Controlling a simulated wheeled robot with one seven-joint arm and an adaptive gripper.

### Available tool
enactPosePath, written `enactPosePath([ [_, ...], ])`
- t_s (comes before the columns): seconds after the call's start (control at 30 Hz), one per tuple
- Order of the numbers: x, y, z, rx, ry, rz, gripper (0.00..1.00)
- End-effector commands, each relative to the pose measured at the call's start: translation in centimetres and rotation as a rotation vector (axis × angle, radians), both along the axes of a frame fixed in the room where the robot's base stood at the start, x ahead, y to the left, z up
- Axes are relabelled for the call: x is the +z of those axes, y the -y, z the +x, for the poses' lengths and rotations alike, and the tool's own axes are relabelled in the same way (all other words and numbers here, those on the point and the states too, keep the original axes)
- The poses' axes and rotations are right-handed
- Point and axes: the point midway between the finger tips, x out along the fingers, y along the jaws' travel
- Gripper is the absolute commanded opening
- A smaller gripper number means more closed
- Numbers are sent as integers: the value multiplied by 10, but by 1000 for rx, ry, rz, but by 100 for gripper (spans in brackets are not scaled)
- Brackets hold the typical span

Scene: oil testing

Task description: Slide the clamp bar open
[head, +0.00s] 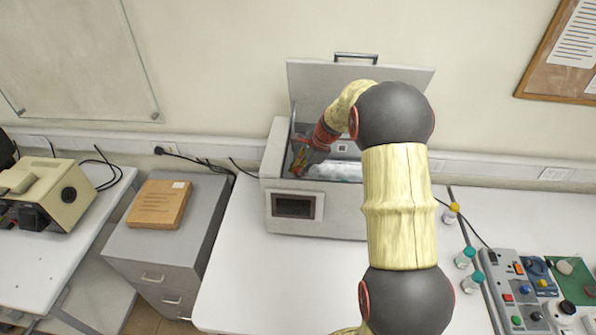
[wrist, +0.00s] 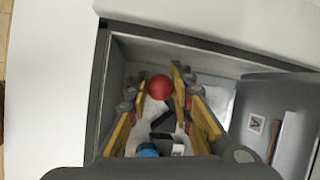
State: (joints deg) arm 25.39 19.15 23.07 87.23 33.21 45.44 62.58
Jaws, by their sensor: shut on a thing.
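A grey box-shaped tester (head: 318,208) stands on the white table against the wall, its lid (head: 310,82) raised. My gripper (head: 300,165) reaches down into the left part of its chamber. In the wrist view, my gripper (wrist: 160,84) has its yellow-sided fingers on either side of a red ball-shaped knob (wrist: 159,88) and is shut on it. Dark pieces (wrist: 163,123) lie below the knob in that view, with a blue round part (wrist: 148,151) near them. I cannot tell which dark piece is the clamp bar.
The tester's walls surround my gripper closely, and the raised lid stands behind. Small bottles (head: 464,257) and a control panel (head: 520,295) are on the right. A grey cabinet (head: 165,240) with a brown package (head: 159,205) stands left. The table front (head: 265,285) is clear.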

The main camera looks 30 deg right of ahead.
Motion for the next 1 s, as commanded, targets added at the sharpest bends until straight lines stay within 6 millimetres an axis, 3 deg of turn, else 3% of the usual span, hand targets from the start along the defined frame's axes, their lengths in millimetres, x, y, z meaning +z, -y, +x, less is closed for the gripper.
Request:
enactPosePath([
  [0.03, -2, -1, -2, 3, -6, 2, 0],
  [0.07, -2, -1, -2, 3, -7, 2, 22],
  [0.4, -2, -1, -2, 1, -6, 2, 42],
  [0.77, 3, 1, -2, 0, -3, 1, 42],
  [1.0, 37, 12, -12, -1, 1, 0, 42],
])
